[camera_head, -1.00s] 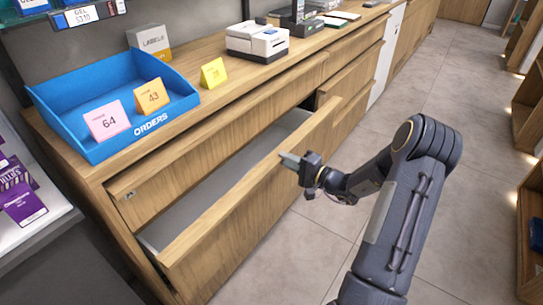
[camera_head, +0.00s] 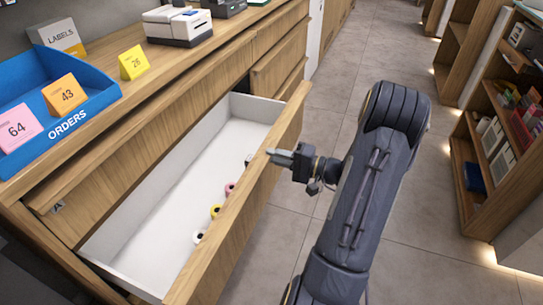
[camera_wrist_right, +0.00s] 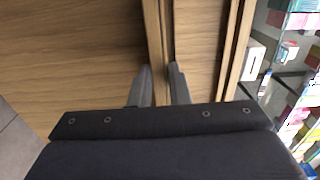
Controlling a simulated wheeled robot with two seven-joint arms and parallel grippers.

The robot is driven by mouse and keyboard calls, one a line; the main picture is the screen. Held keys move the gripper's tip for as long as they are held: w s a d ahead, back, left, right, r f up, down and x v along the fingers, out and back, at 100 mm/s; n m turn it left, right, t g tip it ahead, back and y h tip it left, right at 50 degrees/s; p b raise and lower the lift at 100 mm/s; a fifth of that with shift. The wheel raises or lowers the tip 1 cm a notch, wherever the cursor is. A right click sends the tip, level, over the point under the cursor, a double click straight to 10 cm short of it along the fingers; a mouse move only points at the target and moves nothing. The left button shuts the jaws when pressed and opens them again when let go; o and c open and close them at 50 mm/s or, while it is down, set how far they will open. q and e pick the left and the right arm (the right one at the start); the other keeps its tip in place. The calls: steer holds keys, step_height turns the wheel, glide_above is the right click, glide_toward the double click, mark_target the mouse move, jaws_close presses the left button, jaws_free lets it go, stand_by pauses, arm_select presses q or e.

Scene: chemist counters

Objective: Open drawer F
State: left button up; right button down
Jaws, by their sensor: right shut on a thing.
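A wide wooden drawer with a white inside (camera_head: 150,215) stands pulled out of the counter in the head view. I cannot read a letter F on it. Its wooden front panel (camera_head: 240,205) faces the aisle. My right gripper (camera_head: 278,155) is at the top edge of that panel, toward its far end, shut on it. In the right wrist view the two fingers (camera_wrist_right: 157,88) reach up to the wooden edge, one on each side. Several small rolls, one of them pink (camera_head: 229,188), lie in the drawer along the front panel. My left gripper is not in view.
The counter top holds a blue ORDERS tray (camera_head: 95,108), a yellow card (camera_head: 132,62), a LABELS box (camera_head: 57,37) and a white printer (camera_head: 178,27). Shelves (camera_head: 500,120) stand at the right. The tiled floor (camera_head: 420,200) between is clear.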

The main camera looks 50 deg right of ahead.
steer(key=c, duration=1.4)
jaws_free()
steer(key=shift+o, duration=0.2)
steer(key=p+v, duration=0.1)
steer(key=v, duration=0.6)
steer(key=shift+s, duration=0.4)
steer(key=shift+d, duration=0.15)
